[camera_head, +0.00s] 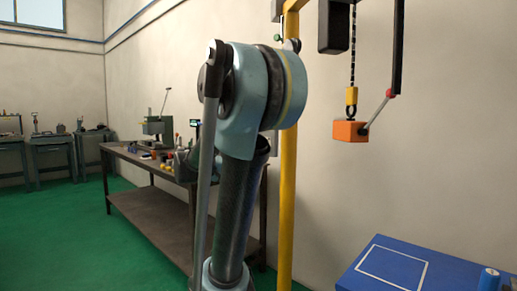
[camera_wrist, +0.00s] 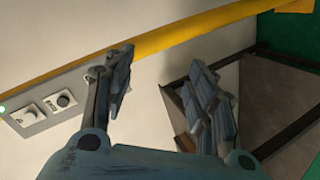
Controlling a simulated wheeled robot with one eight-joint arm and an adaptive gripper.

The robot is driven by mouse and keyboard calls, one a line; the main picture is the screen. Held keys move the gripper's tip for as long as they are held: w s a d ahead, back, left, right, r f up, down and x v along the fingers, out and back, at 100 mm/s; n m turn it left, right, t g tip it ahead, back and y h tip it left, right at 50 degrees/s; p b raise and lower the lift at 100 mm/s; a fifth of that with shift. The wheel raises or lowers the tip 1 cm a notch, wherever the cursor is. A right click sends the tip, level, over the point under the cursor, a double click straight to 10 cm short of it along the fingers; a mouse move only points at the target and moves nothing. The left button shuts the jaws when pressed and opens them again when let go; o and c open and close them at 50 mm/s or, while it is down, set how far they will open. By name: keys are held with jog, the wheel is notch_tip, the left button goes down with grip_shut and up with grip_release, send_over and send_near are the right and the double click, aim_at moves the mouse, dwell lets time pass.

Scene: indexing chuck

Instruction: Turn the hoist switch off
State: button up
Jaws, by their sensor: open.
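A grey switch panel (camera_wrist: 42,128) is on the pale wall at the left of the wrist view. A green light (camera_wrist: 2,109) glows at the picture's left edge. I cannot read any label or tell which switch is the hoist's. My gripper (camera_wrist: 162,65) is open and empty, its left finger to the right of the panel. In the head view the hoist (camera_head: 333,26) hangs at the top, and my arm hides my fingers.
A yellow post (camera_head: 288,160) stands close behind my arm; it also crosses the wrist view (camera_wrist: 190,38). An orange block (camera_head: 350,131) hangs below the hoist's chain. A workbench (camera_head: 155,185) with tools stands behind my arm. A blue table (camera_head: 425,272) is at lower right.

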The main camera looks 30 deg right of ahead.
jog(key=w+d+r+t+h, duration=0.15)
jog(key=w+r+h, duration=0.25)
jog(key=w+r, duration=0.5)
jog(key=x, duration=1.7)
jog(key=shift+s, duration=0.25)
jog(key=shift+f, duration=0.15)
jog(key=shift+c, duration=0.3)
jog(key=c, duration=1)
